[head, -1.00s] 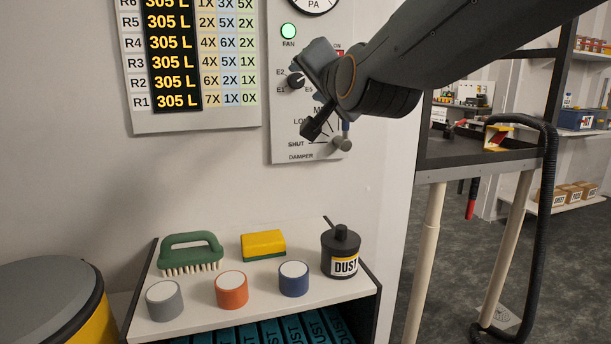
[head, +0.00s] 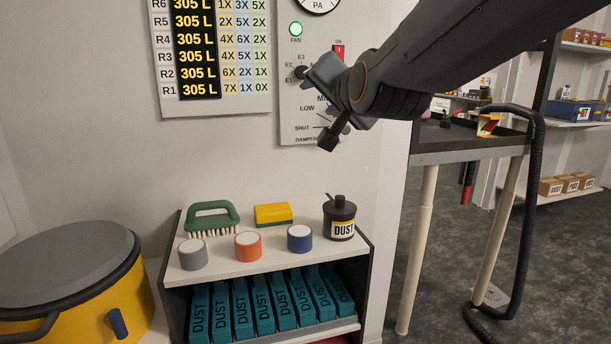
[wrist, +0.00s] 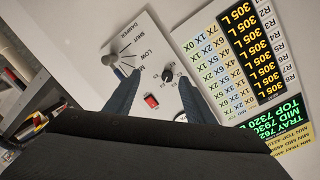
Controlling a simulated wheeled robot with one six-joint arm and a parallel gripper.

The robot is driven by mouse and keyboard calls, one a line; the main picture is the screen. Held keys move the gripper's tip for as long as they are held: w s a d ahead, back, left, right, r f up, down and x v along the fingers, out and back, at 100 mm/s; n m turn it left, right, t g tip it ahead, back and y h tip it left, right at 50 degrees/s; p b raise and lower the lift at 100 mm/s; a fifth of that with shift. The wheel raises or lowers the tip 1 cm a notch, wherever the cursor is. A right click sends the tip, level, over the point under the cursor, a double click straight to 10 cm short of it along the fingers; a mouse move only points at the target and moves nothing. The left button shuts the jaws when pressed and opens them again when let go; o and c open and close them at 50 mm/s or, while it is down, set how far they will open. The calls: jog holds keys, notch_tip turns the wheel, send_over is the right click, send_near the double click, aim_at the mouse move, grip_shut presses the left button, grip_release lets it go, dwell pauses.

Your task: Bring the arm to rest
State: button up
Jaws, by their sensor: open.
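My gripper (head: 324,106) is open and empty, in front of the grey control panel (head: 290,112) on the wall. In the wrist view my gripper's two fingers (wrist: 160,78) stand apart, with the panel behind them. The black selector knob (head: 301,72) shows left of my gripper, and also between the fingers in the wrist view (wrist: 168,75). The red switch (head: 338,51) is above my gripper.
Below is a shelf unit (head: 262,262) with a brush (head: 212,216), sponge (head: 272,214), three round knobs, a black dust jar (head: 340,219) and teal dust boxes (head: 262,305). A yellow drum (head: 75,310) stands left. A bench and black hose (head: 530,210) stand right.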

jog(key=s+d+f+n+g+h+p, duration=0.1)
jog(key=s+d+f+g, duration=0.15)
jog(key=f, duration=0.45)
jog(key=s+d+f+n+g+h, duration=0.1)
jog(key=s+d+f+g, duration=0.15)
jog(key=f, duration=0.45)
jog(key=s+d+f+n+g+h+p, duration=0.1)
jog(key=s+d+f+g, duration=0.2)
jog(key=f, duration=0.5)
jog(key=s+d+f+n+g, duration=0.1)
jog(key=s+d+f+g, duration=0.1)
jog(key=s+f, duration=0.2)
jog(key=s+d+f+n+g+p, duration=0.1)
jog(key=s+d+f+g, duration=0.2)
jog(key=s, duration=0.4)
jog(key=s+d+f+g+h, duration=0.1)
jog(key=s+d+f+g, duration=0.2)
jog(key=s+f, duration=0.2)
jog(key=shift+s+f+n+p, duration=0.2)
jog(key=shift+s+n+p, duration=0.2)
jog(key=shift+s, duration=0.4)
jog(key=shift+d, duration=0.15)
dwell(0.6)
